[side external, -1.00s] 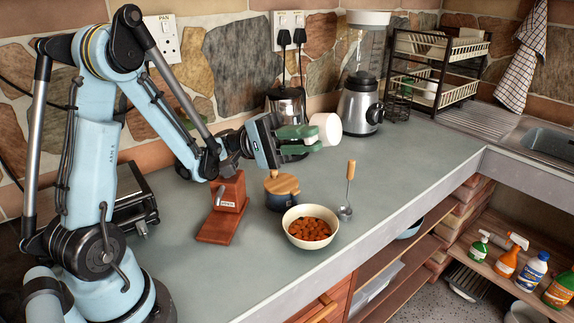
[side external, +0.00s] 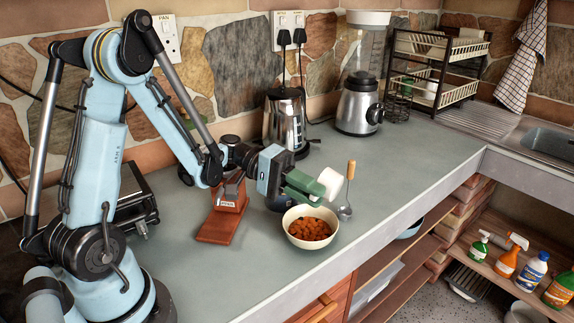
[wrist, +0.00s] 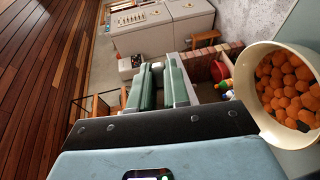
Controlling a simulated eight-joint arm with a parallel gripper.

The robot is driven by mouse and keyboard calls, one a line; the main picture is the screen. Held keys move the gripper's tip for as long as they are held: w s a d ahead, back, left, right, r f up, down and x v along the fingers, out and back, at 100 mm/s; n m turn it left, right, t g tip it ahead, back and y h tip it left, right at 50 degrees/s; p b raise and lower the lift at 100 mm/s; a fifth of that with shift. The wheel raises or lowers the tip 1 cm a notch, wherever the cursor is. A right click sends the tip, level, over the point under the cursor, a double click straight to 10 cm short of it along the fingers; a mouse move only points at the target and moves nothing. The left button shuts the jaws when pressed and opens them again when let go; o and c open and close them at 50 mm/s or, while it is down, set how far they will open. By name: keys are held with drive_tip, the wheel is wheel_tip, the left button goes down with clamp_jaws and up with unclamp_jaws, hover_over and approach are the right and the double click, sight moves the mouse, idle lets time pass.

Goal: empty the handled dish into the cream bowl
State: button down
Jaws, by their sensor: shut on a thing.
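The cream bowl (side external: 290,217) stands upright on the counter near its front edge, full of orange-brown lumps. It also shows at the right of the wrist view (wrist: 247,82), with the lumps in it. My gripper (side external: 312,188) is shut on the white handled dish (side external: 331,181). The dish hangs in the air just above the bowl's back right side, lying tilted on its side. Its handle is hidden between the green fingers, which also show in the wrist view (wrist: 163,86). I cannot see into the dish or tell whether it still holds anything.
A spoon with a wooden handle (side external: 350,172) is right of the bowl. A red-brown wooden grinder (side external: 222,218) stands to the left. A steel kettle (side external: 284,118) and a blender (side external: 358,104) stand behind. The counter is clear to the right.

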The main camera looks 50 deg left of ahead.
drive_tip(key=f, duration=0.1)
drive_tip(key=d+f+y, duration=0.2)
drive_tip(key=shift+w+f+g, duration=0.2)
drive_tip(key=shift+w+g, duration=0.1)
drive_tip(key=w+d+f+g+y, duration=0.1)
drive_tip(key=d+g+y, duration=0.1)
drive_tip(key=d+y, duration=0.2)
drive_tip(key=w+d+f+g+y, duration=0.1)
drive_tip(key=w+d+g+y, duration=0.1)
drive_tip(key=d+y, duration=0.3)
drive_tip(key=shift+f+y, duration=0.3)
drive_tip(key=shift+y, duration=1.9)
drive_tip(key=shift+s, duration=0.1)
